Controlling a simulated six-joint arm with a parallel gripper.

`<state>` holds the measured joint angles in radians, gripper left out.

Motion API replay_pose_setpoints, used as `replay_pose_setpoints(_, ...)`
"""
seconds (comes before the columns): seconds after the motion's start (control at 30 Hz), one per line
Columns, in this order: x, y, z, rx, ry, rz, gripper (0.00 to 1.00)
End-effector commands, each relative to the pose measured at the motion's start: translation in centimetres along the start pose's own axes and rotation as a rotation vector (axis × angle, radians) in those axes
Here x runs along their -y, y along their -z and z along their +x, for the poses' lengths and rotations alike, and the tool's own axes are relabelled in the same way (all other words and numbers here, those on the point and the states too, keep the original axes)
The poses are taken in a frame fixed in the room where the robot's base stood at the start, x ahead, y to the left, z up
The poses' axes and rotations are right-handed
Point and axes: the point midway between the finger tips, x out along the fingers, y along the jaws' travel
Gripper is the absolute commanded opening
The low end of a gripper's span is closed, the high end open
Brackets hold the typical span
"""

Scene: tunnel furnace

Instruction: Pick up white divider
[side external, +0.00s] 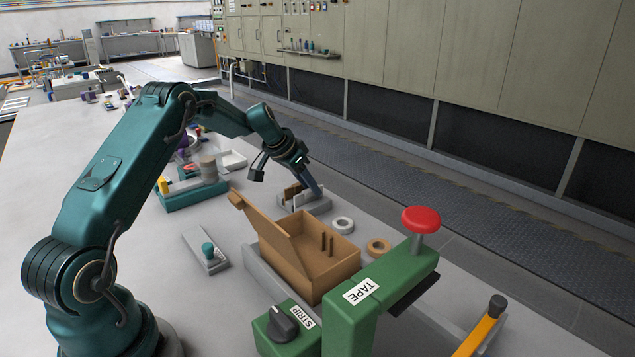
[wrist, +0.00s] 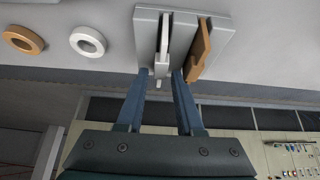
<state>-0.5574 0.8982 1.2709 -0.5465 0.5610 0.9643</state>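The white divider (wrist: 164,45) stands in a slot of a light grey rack (wrist: 146,28), to the left of a brown divider (wrist: 201,50). My gripper (wrist: 161,72) is open. Its two blue fingers lie one on each side of the white divider's near end in the wrist view, with gaps between; I cannot tell how deep they reach. In the side external view my gripper (side external: 318,190) is down at the rack (side external: 316,206), and its fingers partly hide the dividers there.
A white tape roll (side external: 342,225) and a tan roll (side external: 378,247) lie near the rack. An open cardboard box (side external: 335,262) and the green tape machine (side external: 385,300) with a red knob stand closer to the camera. A teal tray (side external: 190,196) lies to the left.

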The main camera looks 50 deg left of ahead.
Motion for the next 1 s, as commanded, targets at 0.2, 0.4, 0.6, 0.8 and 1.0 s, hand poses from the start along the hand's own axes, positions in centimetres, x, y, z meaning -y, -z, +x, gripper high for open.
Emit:
replay_pose_setpoints(0.2, 0.0, 0.0, 0.0, 0.0, 0.0, 0.0, 0.0)
replay_pose_setpoints(0.4, 0.0, 0.0, 0.0, 0.0, 0.0, 0.0, 0.0)
replay_pose_setpoints(0.6, 0.0, 0.6, -0.8, -0.003, 0.0, 0.002, 0.0)
replay_pose_setpoints(0.8, 0.0, 1.3, -2.1, -0.002, 0.001, 0.002, 0.0)
replay_pose_setpoints(1.0, 0.0, 2.2, -3.4, -0.003, 0.0, 0.001, 0.0)
